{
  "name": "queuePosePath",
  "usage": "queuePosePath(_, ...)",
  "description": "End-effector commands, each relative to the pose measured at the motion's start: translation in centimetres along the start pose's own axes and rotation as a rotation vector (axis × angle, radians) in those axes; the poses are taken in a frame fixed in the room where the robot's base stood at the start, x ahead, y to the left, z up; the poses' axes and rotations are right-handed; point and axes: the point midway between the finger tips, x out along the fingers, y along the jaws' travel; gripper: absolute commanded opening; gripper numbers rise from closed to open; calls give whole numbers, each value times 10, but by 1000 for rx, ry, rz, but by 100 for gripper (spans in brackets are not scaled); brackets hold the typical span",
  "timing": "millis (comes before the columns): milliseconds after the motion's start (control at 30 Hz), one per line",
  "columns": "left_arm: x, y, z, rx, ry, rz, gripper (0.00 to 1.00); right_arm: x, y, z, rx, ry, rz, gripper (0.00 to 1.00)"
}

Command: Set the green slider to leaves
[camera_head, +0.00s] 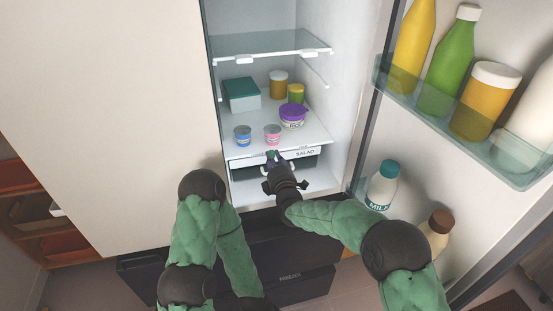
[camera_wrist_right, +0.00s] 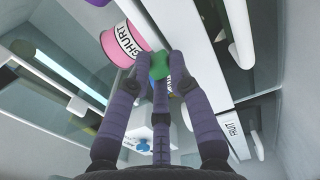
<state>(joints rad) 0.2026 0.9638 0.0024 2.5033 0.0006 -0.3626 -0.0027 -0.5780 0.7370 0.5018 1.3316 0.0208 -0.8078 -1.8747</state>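The green slider (camera_wrist_right: 160,66) shows in the right wrist view between the fingertips of my right gripper (camera_wrist_right: 160,60). The fingers are drawn together and appear to touch it on both sides. In the head view the same gripper (camera_head: 273,158) is at the front of the salad drawer (camera_head: 308,154), where only a bit of green shows. The drawer is labelled SALAD; a label ending in FRUIT (camera_wrist_right: 233,130) shows in the wrist view. I can see no leaves mark; the fingers hide part of the slider's track. My left arm is folded low, its gripper out of sight.
The open door on the right holds bottles (camera_head: 448,60). The freezer drawer (camera_head: 303,285) is below.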

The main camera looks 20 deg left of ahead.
Motion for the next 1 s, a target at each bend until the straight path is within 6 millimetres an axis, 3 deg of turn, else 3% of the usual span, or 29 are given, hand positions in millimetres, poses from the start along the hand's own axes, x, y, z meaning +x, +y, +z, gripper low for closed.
queuePosePath(33, 0, 0, 0, 0, 0, 0, 40, 0, -1, -4, -3, 7, -2, 32)
queuePosePath(100, 0, 0, 0, 0, 0, 0, 40, 0, -1, -3, -3, 6, -1, 45)
queuePosePath(567, 0, 0, 0, 0, 0, 0, 40, -8, 0, -2, -2, 4, 0, 45)
queuePosePath(1000, 0, 0, 0, 0, 0, 0, 40, -78, 0, -2, -2, 5, -2, 45)
